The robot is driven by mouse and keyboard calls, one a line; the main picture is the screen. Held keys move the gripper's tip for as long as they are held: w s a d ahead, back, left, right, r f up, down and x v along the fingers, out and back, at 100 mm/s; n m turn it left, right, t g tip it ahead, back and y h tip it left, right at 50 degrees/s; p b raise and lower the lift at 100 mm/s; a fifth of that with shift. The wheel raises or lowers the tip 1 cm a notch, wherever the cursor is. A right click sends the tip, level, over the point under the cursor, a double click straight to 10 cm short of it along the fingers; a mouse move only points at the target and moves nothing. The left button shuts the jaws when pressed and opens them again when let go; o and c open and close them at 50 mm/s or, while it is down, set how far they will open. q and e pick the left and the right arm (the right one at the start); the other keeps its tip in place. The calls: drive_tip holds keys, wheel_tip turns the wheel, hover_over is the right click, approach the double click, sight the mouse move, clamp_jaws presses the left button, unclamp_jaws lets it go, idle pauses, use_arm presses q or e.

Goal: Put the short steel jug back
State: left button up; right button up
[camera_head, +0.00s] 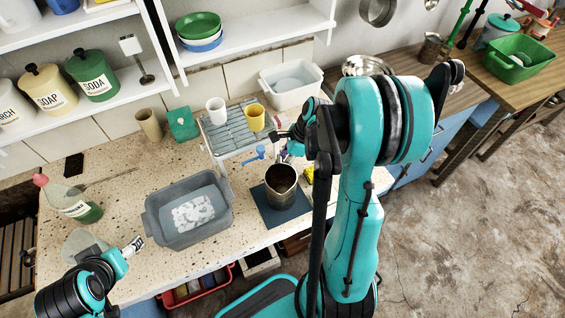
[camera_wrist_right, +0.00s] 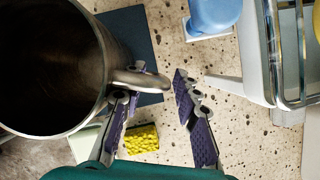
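The short steel jug (camera_head: 281,185) stands upright on a dark blue mat (camera_head: 283,218) on the speckled counter. In the right wrist view the jug (camera_wrist_right: 50,65) fills the left side, its handle (camera_wrist_right: 140,78) pointing right toward my fingers. My right gripper (camera_wrist_right: 158,98) is open, with its left finger close by the handle and its right finger apart from it; I cannot tell if the left one touches. In the head view my right arm partly hides this gripper beside the jug. My left gripper (camera_head: 136,246) is over the counter's front left, away from the jug; its fingers are too small to judge.
A grey basin (camera_head: 158,233) stands left of the mat. A wire rack (camera_head: 214,143) with a white cup (camera_head: 216,110) and yellow cup (camera_head: 254,117) stands behind. A yellow sponge (camera_wrist_right: 142,139) and blue object (camera_wrist_right: 213,14) are near my right gripper. Shelves hang above.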

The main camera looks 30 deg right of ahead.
drive_tip(key=shift+r, duration=0.3)
drive_tip(key=p+v, duration=0.4)
drive_tip(key=v, duration=0.7)
drive_tip(key=s+a+r+n+t+h, duration=0.2)
drive_tip(key=a+r+n, duration=0.2)
drive_tip(key=a+n, duration=0.4)
drive_tip(key=s+a+r+n+t+h, duration=0.2)
drive_tip(key=a+n, duration=0.6)
drive_tip(key=n, duration=0.8)
wheel_tip(320, 180, up, 2)
drive_tip(key=shift+s+a+r+n+t, duration=0.15)
drive_tip(key=shift+s+a+n+t, duration=0.2)
drive_tip(key=shift+s+t, duration=0.25)
wheel_tip(320, 180, down, 3)
drive_tip(key=b, duration=0.3)
drive_tip(key=shift+s+d+f, duration=0.1)
drive_tip(key=shift+d+f, duration=0.05)
drive_tip(key=shift+f, duration=0.05)
